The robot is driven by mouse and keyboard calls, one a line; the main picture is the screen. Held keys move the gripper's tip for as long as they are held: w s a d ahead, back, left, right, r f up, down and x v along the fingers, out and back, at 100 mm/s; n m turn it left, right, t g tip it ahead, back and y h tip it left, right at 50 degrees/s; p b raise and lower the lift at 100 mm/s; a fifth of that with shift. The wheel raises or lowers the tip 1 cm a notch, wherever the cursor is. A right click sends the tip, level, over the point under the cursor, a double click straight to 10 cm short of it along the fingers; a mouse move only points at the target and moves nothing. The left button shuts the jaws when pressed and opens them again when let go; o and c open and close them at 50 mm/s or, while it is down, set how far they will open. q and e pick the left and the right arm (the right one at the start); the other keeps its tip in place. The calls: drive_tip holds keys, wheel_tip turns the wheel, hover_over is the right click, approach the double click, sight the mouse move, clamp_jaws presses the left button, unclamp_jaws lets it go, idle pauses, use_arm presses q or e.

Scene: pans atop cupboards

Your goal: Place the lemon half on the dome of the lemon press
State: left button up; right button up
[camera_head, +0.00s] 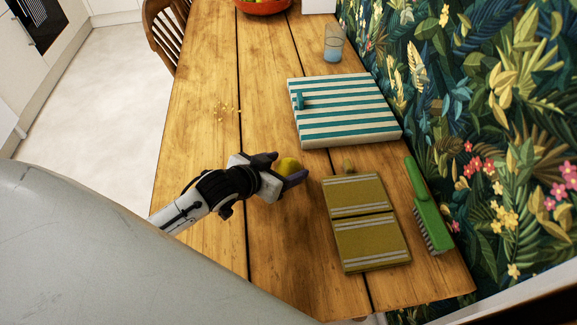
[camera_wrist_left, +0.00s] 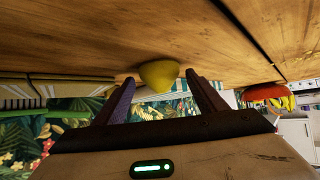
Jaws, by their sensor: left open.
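The yellow lemon half (camera_head: 288,164) rests on the wooden table, and in the left wrist view (camera_wrist_left: 160,75) its rounded side faces away from the tabletop. I cannot make out a lemon press with certainty in either view. My right gripper is not in view.
An olive folded cloth (camera_head: 345,212) and a green brush (camera_head: 425,205) lie to the right. A teal-striped board or cloth (camera_head: 350,127) lies behind. A glass (camera_head: 333,45) and a red bowl (camera_head: 263,5) stand farther back. Crumbs (camera_head: 226,110) lie left; the front left table is clear.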

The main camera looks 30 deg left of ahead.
use_arm(q)
drive_tip(key=shift+c, duration=0.4)
drive_tip(key=c, duration=1)
drive_tip(key=shift+c, duration=0.2)
drive_tip(key=shift+r, duration=0.15)
